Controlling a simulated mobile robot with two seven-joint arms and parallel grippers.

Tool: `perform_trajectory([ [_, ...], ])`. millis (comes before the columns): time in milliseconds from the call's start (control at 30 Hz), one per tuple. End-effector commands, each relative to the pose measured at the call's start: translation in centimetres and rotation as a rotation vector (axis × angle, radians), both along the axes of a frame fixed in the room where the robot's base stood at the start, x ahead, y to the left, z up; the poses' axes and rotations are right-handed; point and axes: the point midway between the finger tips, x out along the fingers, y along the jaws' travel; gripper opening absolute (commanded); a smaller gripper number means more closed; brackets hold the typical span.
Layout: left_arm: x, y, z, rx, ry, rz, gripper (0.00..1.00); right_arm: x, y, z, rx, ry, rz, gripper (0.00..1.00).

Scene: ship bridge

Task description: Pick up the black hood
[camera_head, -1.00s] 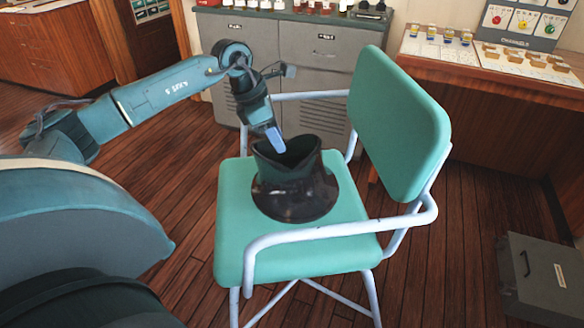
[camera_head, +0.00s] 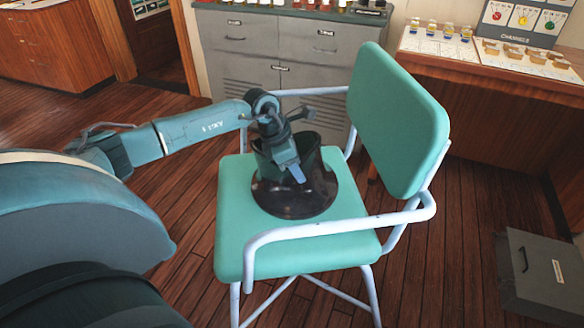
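The black hood (camera_head: 318,193) stands on the green seat of a chair (camera_head: 240,243), its wide round base down and its collar up. My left gripper (camera_head: 298,176) comes in from the left and overlaps the hood's collar, pointing down at its near side. One light blue finger shows in front of the dark hood. The other finger is hidden, so I cannot tell how far the fingers are apart or whether they touch the hood. My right gripper is not in view.
The chair's white armrests (camera_head: 340,228) and green backrest (camera_head: 398,125) flank the seat. A grey cabinet (camera_head: 250,50) stands behind. A wooden desk (camera_head: 500,110) is at the right, with a grey box (camera_head: 545,275) on the floor. The front of the seat is clear.

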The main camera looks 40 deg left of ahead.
Motion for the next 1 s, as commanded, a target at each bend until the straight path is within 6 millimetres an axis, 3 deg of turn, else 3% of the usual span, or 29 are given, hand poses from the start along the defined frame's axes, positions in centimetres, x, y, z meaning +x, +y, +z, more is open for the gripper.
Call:
perform_trajectory([
  [100,-0.01,0.02,0.03,0.0,0.0,0.0,0.36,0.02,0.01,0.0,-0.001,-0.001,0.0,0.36],
  [533,-0.02,0.04,0.08,0.0,0.0,0.0,0.01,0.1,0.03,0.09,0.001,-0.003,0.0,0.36],
  [1000,-0.04,0.17,-0.06,0.005,0.0,-0.001,0.0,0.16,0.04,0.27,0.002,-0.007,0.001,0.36],
])
